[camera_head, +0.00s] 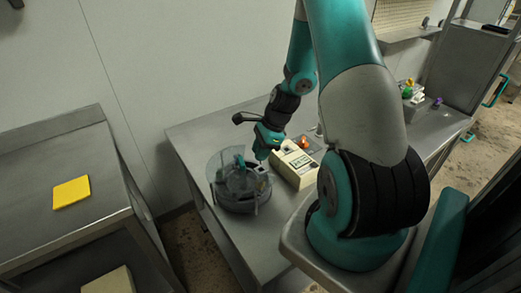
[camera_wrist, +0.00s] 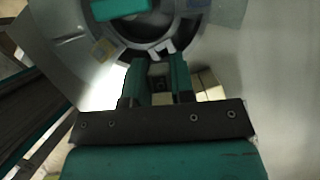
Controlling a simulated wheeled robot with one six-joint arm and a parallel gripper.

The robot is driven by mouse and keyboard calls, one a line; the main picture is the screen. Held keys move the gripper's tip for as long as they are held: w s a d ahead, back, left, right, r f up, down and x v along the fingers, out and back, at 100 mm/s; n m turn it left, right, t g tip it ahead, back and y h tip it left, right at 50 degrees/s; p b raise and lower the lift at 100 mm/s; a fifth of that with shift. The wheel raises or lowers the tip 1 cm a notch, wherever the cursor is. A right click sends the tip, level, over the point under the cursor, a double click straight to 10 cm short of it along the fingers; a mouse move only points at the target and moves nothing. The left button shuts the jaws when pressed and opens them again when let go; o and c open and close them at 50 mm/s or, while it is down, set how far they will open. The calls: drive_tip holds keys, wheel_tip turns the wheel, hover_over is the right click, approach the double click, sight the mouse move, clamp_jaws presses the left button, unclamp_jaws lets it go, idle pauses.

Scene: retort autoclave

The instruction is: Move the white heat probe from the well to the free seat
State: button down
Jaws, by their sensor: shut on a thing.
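My gripper (camera_head: 262,153) is at the right rim of a round, clear-walled grey vessel (camera_head: 238,203) on the metal table. In the wrist view the two teal fingers of my gripper (camera_wrist: 158,72) are closed on a small pale piece, which I take to be the white heat probe (camera_wrist: 158,69). Its lower part is hard to make out. The round vessel (camera_wrist: 122,55) lies just beyond the fingertips, with a teal part in its middle and white prongs near the fingers. I cannot tell the well from the free seat.
A beige box with a display (camera_head: 294,167) stands close to the right of my gripper. An orange-lit item (camera_head: 304,143) is behind it. A yellow pad (camera_head: 71,192) lies on the separate left bench. The table's left part is clear.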

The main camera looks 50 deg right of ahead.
drive_tip(key=shift+f, duration=0.1)
idle(0.3)
drive_tip(key=shift+f+b, duration=0.65)
drive_tip(key=shift+f, duration=0.3)
drive_tip(key=shift+f, duration=0.2)
drive_tip(key=shift+f+b, duration=0.4)
drive_tip(key=shift+f, duration=0.2)
drive_tip(key=shift+f, duration=0.65)
idle(1.3)
drive_tip(key=shift+c, duration=2.4)
unclamp_jaws()
drive_tip(key=shift+a+r, duration=0.1)
